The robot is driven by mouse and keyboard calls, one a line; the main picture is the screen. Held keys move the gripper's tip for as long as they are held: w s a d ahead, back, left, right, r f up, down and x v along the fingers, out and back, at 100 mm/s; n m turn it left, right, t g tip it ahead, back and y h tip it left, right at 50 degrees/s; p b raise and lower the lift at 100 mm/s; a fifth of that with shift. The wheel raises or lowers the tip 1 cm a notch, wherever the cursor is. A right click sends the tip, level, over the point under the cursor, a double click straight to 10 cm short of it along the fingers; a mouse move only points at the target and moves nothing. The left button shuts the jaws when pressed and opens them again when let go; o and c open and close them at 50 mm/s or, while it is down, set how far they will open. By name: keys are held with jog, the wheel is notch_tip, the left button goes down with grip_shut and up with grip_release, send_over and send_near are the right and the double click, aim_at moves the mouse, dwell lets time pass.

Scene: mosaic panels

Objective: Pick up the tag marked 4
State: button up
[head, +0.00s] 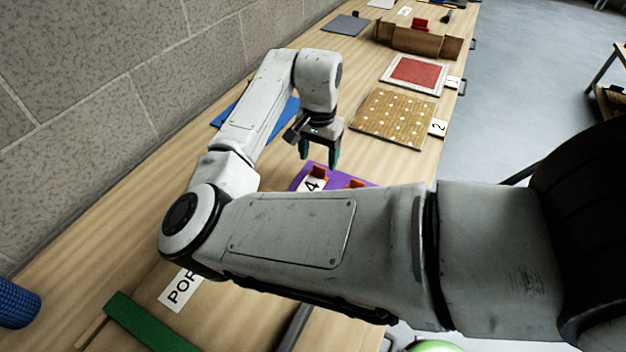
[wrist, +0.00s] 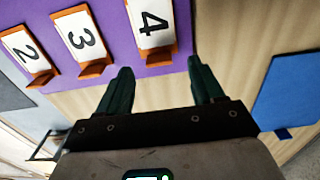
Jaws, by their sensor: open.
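The tag marked 4 (wrist: 152,22) is a white plate with a black number, held in an orange holder (wrist: 157,57) on a purple board (wrist: 110,70). It also shows in the head view (head: 313,185), partly hidden by my arm. My gripper (wrist: 160,80) is open and empty. In the wrist view its dark green fingers point toward the board, with the tag marked 4 ahead between them and apart from them. In the head view my gripper (head: 319,160) hangs above the table, just behind the purple board.
Tags marked 3 (wrist: 80,38) and 2 (wrist: 25,50) stand in a row beside tag 4. A blue sheet (wrist: 290,90) lies to the right. A pegboard panel (head: 395,117), a red panel (head: 415,73) and a cardboard box (head: 415,40) lie farther along the table.

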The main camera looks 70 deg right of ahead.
aim_at(319, 167)
jog(key=shift+s+f+p, duration=0.1)
jog(key=shift+f+p, duration=0.3)
jog(key=shift+f, duration=1.8)
jog(key=c, duration=1.1)
